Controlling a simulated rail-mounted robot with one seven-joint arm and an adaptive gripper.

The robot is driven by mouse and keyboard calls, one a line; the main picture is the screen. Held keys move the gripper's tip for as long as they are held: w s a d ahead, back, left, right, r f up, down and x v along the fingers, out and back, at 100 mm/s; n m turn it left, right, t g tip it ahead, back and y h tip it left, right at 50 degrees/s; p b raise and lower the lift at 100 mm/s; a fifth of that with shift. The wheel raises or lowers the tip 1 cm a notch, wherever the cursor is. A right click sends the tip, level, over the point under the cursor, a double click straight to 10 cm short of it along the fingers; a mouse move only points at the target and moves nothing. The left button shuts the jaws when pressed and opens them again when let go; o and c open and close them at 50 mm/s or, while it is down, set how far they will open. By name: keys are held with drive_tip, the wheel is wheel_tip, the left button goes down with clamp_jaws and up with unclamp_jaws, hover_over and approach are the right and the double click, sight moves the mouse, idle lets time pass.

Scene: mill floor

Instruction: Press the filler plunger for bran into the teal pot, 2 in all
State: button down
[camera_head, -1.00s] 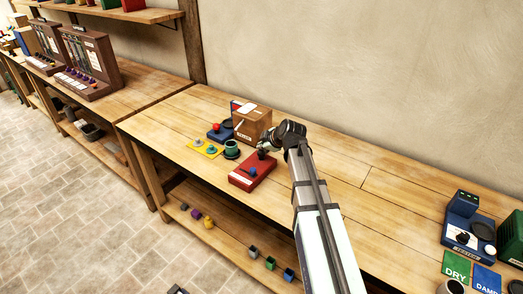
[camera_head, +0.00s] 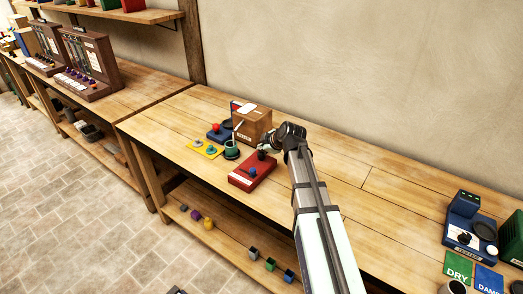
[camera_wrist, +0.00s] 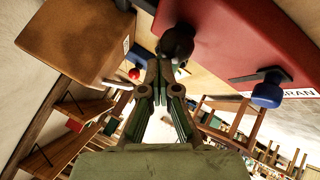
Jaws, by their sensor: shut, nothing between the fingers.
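The bran filler is a red box (camera_head: 250,174) on the bench, with a black knob (camera_head: 262,155) at its far end and a blue knob (camera_head: 252,173). In the wrist view the red box (camera_wrist: 240,35) carries the word BRAN, with the black knob (camera_wrist: 178,42) and blue knob (camera_wrist: 267,92) on it. The teal pot (camera_head: 231,152) stands just left of the filler; I cannot make it out in the wrist view. My gripper (camera_wrist: 160,68) is shut and empty, its tips close by the black knob. I cannot tell whether they touch.
A wooden box (camera_head: 252,123) stands behind the pot, beside a blue base with a red knob (camera_head: 216,126). A yellow plate (camera_head: 205,149) lies left of the pot. A blue tester (camera_head: 465,232) stands far right. The bench between is mostly clear.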

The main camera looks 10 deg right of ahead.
drive_tip(key=shift+r+p, duration=0.5)
drive_tip(key=shift+r, duration=0.8)
drive_tip(key=shift+r+p, duration=0.85)
drive_tip(key=shift+r, duration=1.65)
